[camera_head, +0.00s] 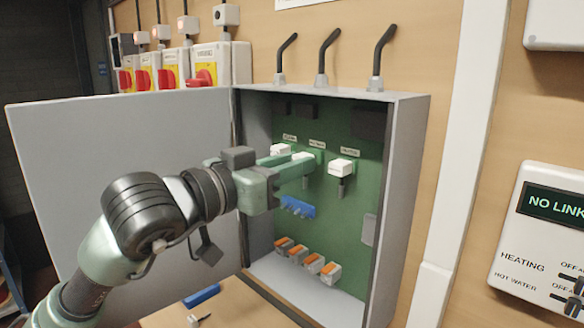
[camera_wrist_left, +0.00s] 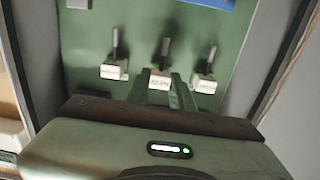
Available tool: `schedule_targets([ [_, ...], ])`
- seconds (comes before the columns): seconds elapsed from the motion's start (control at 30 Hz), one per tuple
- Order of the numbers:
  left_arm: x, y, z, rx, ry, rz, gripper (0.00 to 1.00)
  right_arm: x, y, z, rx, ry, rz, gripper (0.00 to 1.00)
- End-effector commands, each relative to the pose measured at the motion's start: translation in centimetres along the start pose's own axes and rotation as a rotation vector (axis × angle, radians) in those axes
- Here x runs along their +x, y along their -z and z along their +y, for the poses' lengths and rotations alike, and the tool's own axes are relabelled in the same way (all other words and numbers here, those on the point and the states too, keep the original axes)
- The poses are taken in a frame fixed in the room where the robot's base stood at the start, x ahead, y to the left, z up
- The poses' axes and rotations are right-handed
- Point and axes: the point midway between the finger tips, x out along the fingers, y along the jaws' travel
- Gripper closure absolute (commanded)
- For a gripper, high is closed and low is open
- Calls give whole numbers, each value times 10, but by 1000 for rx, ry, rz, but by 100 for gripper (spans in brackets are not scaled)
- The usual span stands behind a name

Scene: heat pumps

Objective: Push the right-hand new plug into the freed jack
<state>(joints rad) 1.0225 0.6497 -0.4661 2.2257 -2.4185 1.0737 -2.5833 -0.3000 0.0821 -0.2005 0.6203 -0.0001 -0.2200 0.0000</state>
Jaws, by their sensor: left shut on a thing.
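My left gripper (camera_head: 310,163) reaches into the open grey cabinet and is shut on the middle white plug, whose white face shows in the left wrist view (camera_wrist_left: 160,80). The plug is at the green board (camera_head: 345,215), under the middle label; the fingers hide where it meets the board, so I cannot tell how deep it sits. A white plug (camera_head: 341,167) with a dark cable stub hangs on the right of it, and another white plug (camera_head: 281,149) is on the left, partly behind my gripper. No empty jack shows clearly. My right gripper is not in view.
The cabinet door (camera_head: 120,140) stands open to the left. Several orange-and-white connectors (camera_head: 312,263) sit at the cabinet's bottom, below a blue block (camera_head: 297,207) on the board. A blue object (camera_head: 201,295) and a small plug-like part (camera_head: 199,320) lie on the wooden surface below.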

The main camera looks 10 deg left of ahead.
Motion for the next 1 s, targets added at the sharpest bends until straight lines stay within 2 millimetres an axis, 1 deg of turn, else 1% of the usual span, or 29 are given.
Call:
schedule_targets([
  [0.43,0,0,0,-1,0,0,100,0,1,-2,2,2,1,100],
  [0.77,4,-1,0,-1,1,0,100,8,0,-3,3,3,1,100],
  [1.0,4,0,0,-1,0,0,100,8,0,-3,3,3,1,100],
])
